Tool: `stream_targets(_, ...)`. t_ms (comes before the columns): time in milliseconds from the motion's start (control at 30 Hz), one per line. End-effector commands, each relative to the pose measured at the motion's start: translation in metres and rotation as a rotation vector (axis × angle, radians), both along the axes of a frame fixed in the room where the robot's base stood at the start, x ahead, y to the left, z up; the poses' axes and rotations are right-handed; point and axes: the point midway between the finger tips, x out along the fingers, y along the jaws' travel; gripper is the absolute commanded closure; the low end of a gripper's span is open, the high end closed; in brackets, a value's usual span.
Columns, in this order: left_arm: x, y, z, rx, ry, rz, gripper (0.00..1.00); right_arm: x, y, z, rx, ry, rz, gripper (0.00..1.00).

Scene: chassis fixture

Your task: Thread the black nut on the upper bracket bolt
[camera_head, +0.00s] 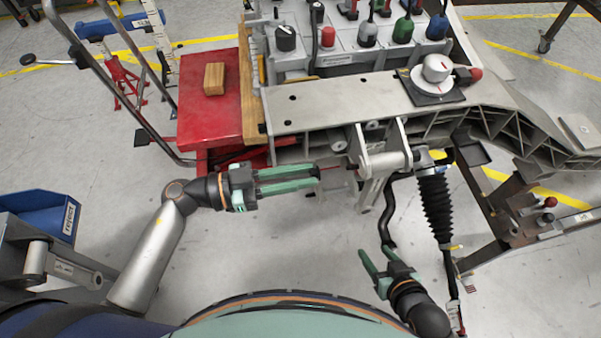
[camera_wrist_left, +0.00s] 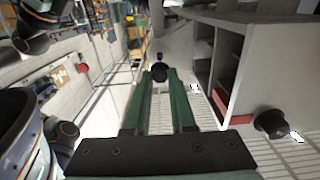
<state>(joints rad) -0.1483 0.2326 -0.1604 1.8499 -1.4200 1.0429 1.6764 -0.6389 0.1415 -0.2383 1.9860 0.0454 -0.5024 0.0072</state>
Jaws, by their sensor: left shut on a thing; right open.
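My left gripper (camera_head: 318,180) comes in from the left, level with the grey bracket (camera_head: 361,146) on the front of the chassis beam. In the left wrist view its green fingers (camera_wrist_left: 159,78) are shut on a small black piece (camera_wrist_left: 159,71), which looks like the black nut. A small dark tip (camera_wrist_left: 158,57) shows just beyond it, perhaps the bolt end; I cannot tell whether they touch. In the head view a gap separates the fingertips from the bracket. My right gripper (camera_head: 377,254) is open and empty, low and right of the bracket.
The grey chassis beam (camera_head: 340,103) spans the area above the bracket. A black bellows (camera_head: 435,205) and a black hose (camera_head: 387,215) hang near my right gripper. A red cart (camera_head: 207,119) with a wooden block (camera_head: 214,79) stands left. Below my left gripper is open floor.

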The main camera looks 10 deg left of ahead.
Motion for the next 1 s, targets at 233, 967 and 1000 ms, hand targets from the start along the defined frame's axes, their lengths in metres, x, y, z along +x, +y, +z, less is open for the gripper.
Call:
stream_targets(233,0.006,-0.019,-0.001,-0.002,-0.003,0.0,1.0,0.001,0.005,-0.005,0.007,0.001,0.01,0.42)
stream_targets(967,0.013,-0.04,0.001,0.001,-0.002,-0.001,1.0,0.006,0.009,-0.007,0.01,-0.004,0.017,0.42)
stream_targets(1000,0.013,-0.04,0.001,0.001,-0.002,-0.001,1.0,0.006,0.009,-0.007,0.01,-0.004,0.017,0.42)
